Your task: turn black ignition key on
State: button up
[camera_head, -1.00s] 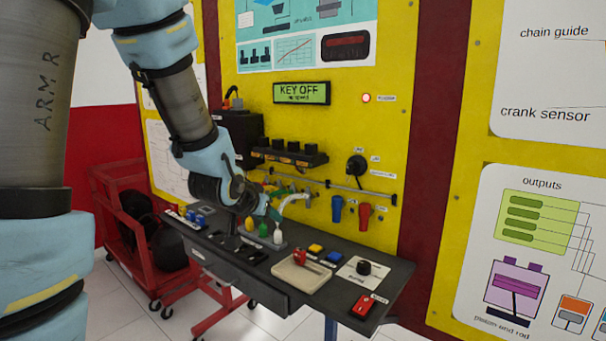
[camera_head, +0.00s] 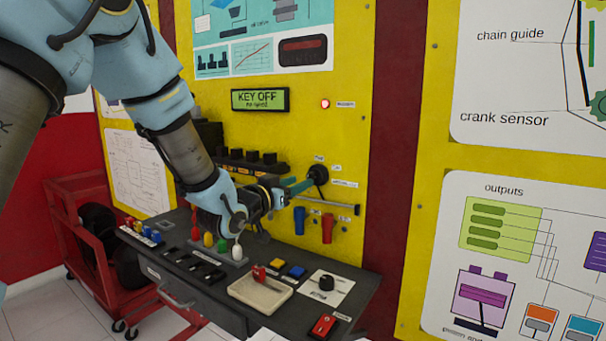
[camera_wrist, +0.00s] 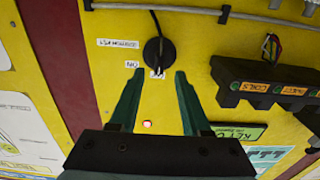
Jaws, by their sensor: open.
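The black ignition key (camera_wrist: 158,50) is a round black knob on the yellow panel. In the wrist view it lies just beyond and between my two green fingertips, near an "ON" label. In the head view the key (camera_head: 318,174) is at the right end of my gripper (camera_head: 300,186). My gripper (camera_wrist: 158,78) is open, its fingers apart on either side of the knob's lower edge. Whether they touch it cannot be told. The display (camera_head: 260,99) reads "KEY OFF".
A black block with labelled knobs (camera_wrist: 270,82) sticks out beside the key. A grey rail (camera_head: 335,205) with blue and red connectors (camera_head: 327,228) runs below it. The dark bench (camera_head: 225,302) carries coloured levers, a beige tray (camera_head: 262,292) and a red switch (camera_head: 323,325). A red cart (camera_head: 75,235) stands at left.

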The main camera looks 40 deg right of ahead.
jog(key=p+x, duration=0.1)
jog(key=x, duration=0.2)
jog(key=shift+d, duration=0.3)
grip_shut()
dwell(0.4)
